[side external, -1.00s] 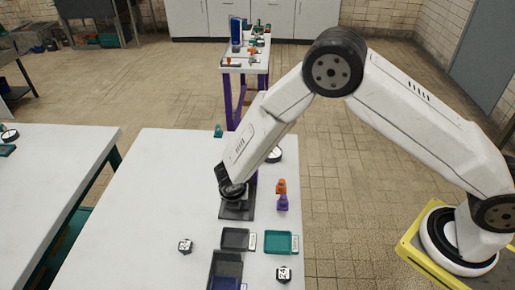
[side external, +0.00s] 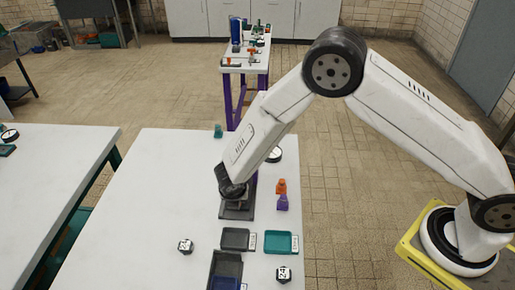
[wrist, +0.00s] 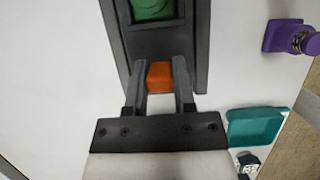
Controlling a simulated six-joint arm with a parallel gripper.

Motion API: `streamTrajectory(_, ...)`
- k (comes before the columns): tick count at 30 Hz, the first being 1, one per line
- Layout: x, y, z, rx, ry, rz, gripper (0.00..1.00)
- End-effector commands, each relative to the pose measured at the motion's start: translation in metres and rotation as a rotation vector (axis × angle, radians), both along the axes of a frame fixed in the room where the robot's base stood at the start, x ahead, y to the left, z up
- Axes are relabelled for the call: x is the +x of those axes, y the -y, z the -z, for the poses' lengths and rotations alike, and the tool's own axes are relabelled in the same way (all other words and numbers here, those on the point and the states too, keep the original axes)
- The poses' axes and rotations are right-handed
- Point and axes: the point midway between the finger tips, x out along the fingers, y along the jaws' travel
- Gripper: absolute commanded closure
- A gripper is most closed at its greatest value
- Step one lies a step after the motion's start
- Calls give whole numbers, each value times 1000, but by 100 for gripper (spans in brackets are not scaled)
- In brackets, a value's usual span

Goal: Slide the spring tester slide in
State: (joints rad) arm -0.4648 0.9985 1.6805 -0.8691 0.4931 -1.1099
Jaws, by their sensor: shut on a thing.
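The spring tester (side external: 237,211) is a dark grey frame standing on the white table, partly hidden under my wrist in the side view. In the wrist view its dark frame (wrist: 202,45) surrounds a green part (wrist: 152,9) at the top edge. An orange block (wrist: 159,76), which looks like the slide's handle, sits at the near end of the frame. My gripper (wrist: 160,82) is shut on this orange block, one finger on each side. How far in the slide sits cannot be told.
A purple and orange piece (side external: 282,196) stands right of the tester. A dark tray (side external: 236,239), a teal tray (side external: 279,242) and a larger dark bin (side external: 225,267) lie in front. Small dice-like blocks (side external: 185,246) lie nearby. The table's left part is clear.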

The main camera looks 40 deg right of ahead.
Motion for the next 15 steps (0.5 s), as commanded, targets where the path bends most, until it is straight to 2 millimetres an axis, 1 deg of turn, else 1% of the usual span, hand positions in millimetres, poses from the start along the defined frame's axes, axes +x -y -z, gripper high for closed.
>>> streamTrajectory(12,1,1,-1,-1,0,1,100)
streamTrajectory(15,5,4,-1,-1,2,3,100)
